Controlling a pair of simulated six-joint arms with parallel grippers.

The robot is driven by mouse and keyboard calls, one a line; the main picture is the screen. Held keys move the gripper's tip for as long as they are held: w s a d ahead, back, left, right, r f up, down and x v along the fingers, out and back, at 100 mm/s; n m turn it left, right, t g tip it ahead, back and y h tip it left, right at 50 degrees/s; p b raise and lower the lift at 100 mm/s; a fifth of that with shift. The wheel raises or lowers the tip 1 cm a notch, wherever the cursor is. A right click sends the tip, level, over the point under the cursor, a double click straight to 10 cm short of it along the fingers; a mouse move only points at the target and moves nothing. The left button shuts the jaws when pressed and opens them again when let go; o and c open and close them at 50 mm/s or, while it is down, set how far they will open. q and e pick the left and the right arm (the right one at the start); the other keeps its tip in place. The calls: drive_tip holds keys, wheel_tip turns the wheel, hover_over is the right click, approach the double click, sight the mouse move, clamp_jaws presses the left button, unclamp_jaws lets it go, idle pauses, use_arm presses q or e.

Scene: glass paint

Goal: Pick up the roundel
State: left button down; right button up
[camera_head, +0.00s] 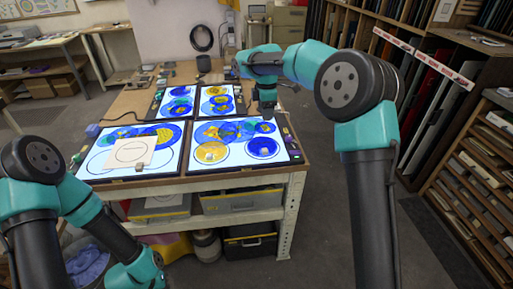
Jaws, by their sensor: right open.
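Several blue and yellow glass discs lie on the lit panels, and I cannot tell which one is the roundel. On the front right panel there is a yellow disc (208,146) at left, a blue disc (262,149) at right and overlapping blue discs (224,131) behind them. My right gripper (267,110) points down over the far right part of the table, near the back edge of this panel. It is open, and its fingertips are small and dark here. My left arm is low at the left, and its gripper is outside the picture.
A pale square sheet with a drawn circle (122,153) lies on the front left panel (100,172), with a small block on it. Two more lit panels stand behind. Shelves with bins are under the table. A wooden rack (470,150) stands at right.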

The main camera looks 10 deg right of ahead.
drive_tip(key=shift+f, duration=0.15)
hover_over(265, 149)
wheel_tip(265, 149, down, 12)
drive_tip(key=shift+a, duration=0.1)
idle(0.5)
drive_tip(key=shift+f, duration=0.1)
drive_tip(key=shift+f, duration=2.55)
drive_tip(key=shift+c, duration=0.5)
clamp_jaws()
